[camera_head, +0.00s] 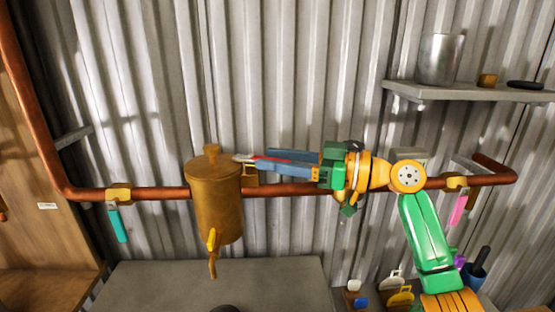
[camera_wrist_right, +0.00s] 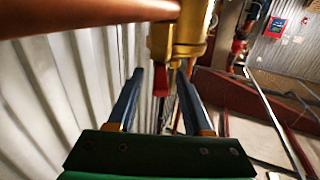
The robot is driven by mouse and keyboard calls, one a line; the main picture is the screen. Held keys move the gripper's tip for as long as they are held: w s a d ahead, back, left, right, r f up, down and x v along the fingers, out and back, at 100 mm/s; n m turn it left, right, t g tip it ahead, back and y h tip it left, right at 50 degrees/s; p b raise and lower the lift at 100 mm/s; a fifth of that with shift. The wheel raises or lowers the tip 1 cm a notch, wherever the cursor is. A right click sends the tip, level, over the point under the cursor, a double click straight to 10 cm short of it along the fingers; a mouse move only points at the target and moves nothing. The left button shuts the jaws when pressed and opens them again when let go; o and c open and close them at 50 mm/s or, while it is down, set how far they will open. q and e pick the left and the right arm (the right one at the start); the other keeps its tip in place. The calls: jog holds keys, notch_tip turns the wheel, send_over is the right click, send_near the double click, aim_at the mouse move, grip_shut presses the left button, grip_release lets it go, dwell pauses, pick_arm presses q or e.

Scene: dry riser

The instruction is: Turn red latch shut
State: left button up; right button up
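The red latch (camera_head: 285,160) is a thin lever partly hidden between the blue fingers of my right gripper (camera_head: 262,158). Its brass valve body (camera_head: 250,178) sits on the copper pipe, just right of the brass tank. In the right wrist view the red latch (camera_wrist_right: 159,72) lies between the two fingertips of my right gripper (camera_wrist_right: 158,82), beside the brass body (camera_wrist_right: 189,38). The fingers stand apart on either side of it, with a gap showing on the left. Whether the right finger touches anything is unclear. My left gripper is not in view.
The brass tank (camera_head: 216,205) with a yellow tap (camera_head: 212,250) stands close left of my gripper. The copper pipe (camera_head: 290,190) runs along the corrugated wall. A teal latch (camera_head: 118,224) hangs left, a pink latch (camera_head: 458,209) right. A shelf (camera_head: 440,93) is upper right.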

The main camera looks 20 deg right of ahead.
jog(key=shift+d+f, duration=0.1)
jog(key=shift+f, duration=0.05)
jog(key=b+v, duration=0.3)
jog(key=v, duration=0.4)
jog(key=shift+b, duration=0.3)
jog(key=shift+c, duration=0.9)
jog(key=shift+s+a+r+n+g+h+p, duration=0.2)
jog(key=shift+s+a+r+n+p, duration=0.15)
jog(key=shift+a+r, duration=0.25)
jog(key=shift+s+a+r+n+g+h+p, duration=0.1)
jog(key=shift+s+a+r+n+g+p, duration=0.15)
jog(key=shift+a+r+n+p, duration=0.25)
jog(key=c, duration=0.4)
jog(key=s+a+n+b, duration=0.1)
jog(key=s+a+n+h+b, duration=0.1)
jog(key=a, duration=0.1)
jog(key=shift+s+a+f+n+h, duration=0.1)
jog(key=shift+s+f+n+h, duration=0.2)
jog(key=shift+f+n, duration=0.1)
grip_shut()
jog(key=s+a+f+n+t+h+b, duration=0.2)
jog(key=s+n+t+h+b, duration=0.3)
jog(key=s+t+h+b, duration=0.35)
jog(key=w+h+p, duration=0.1)
jog(key=w+p, duration=1)
jog(key=w, duration=0.1)
jog(key=shift+w+d+r+p, duration=0.15)
jog(key=shift+d+p, duration=0.2)
